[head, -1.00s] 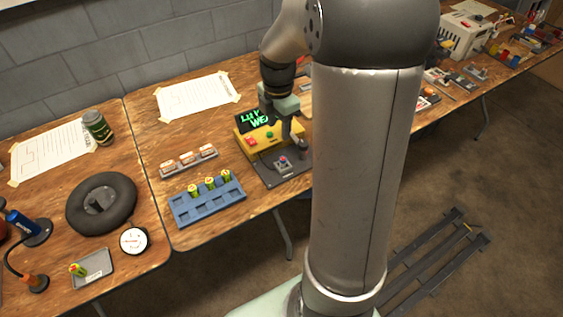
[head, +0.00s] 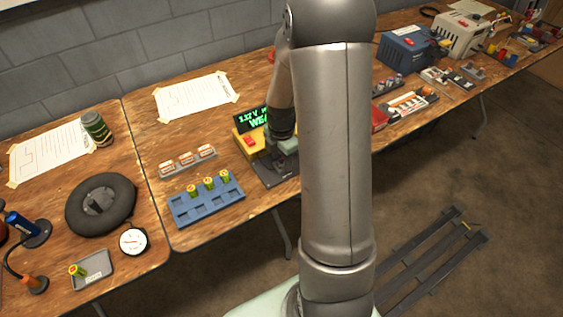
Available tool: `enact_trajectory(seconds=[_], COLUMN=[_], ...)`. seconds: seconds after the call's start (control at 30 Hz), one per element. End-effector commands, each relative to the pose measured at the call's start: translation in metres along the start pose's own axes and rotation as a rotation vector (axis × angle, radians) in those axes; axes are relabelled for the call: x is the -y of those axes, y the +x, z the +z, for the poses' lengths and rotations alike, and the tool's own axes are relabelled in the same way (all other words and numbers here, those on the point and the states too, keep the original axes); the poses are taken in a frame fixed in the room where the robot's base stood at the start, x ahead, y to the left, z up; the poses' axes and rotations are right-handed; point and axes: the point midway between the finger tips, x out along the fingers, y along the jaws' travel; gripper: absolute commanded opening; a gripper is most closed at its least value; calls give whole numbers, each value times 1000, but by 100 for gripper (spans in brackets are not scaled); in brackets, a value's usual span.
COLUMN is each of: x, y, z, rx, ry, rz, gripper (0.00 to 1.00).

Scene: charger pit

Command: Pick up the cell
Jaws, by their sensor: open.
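Three yellow-green cells stand in the back row of a blue tray (head: 207,207): a left one (head: 192,191), a middle one (head: 208,184) and a right one (head: 225,177). Another yellow-green cell (head: 77,270) is at a small grey tray (head: 97,266) at lower left. A yellow tester (head: 243,143) shows green text on its black display (head: 253,119), partly readable as a voltage and "WE". My gripper (head: 287,162) is low over the right part of the tester's dark base plate (head: 268,174). My arm hides part of it. The jaws are open; whether a cell is between them is hidden.
A strip of white-and-orange blocks (head: 187,161) lies behind the blue tray. A black ring cushion (head: 101,205), a round dial (head: 133,240) and a green can (head: 97,128) are at left. My arm covers the table right of the tester.

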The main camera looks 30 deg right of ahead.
Motion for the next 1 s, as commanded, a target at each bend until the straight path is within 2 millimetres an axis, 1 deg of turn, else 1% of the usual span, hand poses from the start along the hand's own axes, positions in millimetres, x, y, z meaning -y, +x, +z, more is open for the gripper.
enact_trajectory(seconds=[0.2, 0.23, 0.27, 0.3, 0.37, 0.4, 0.77, 0.87, 0.97, 1.0], x=[0, 0, 0, 0, 0, 0, -1, -1, -1, -1], y=[1, 1, 1, 1, 1, 1, -3, -10, -23, -32], z=[0, 0, 0, 0, 0, 0, 0, 1, 1, 1], rx=[0, 0, 0, 0, 1, 0, 1, 2, 3, 3], ry=[0, 0, 0, 1, 1, 1, 1, 1, 1, 1], rz=[1, 1, 1, 1, 1, 1, 2, 4, 6, 7], gripper=[46, 40, 32, 21, 4, 0, 0, 0, 0, 0])
